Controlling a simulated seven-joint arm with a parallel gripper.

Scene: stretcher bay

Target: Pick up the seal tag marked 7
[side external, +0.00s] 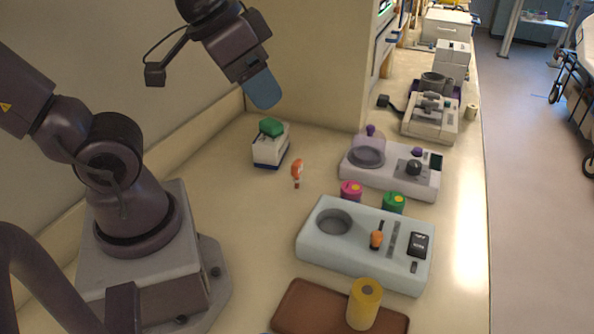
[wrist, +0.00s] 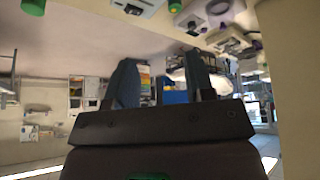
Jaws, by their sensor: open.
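No number 7 can be read in either view, so I cannot tell which thing is the seal tag marked 7. A small orange-and-white piece (side external: 297,172) lies on the bench and could be a tag, but it is too small to read. My gripper (side external: 262,92) is raised above the back of the bench, clear of the things on it. In the wrist view its two blue-grey fingers (wrist: 161,78) stand apart with nothing between them.
A white box (side external: 270,150) with a green top stands by the wall. A pale blue console (side external: 318,248), a white console (side external: 390,178), pink (side external: 351,191) and green (side external: 394,202) round pieces, and a brown tray (side external: 310,308) with a yellow cylinder (side external: 364,304) fill the bench's right side.

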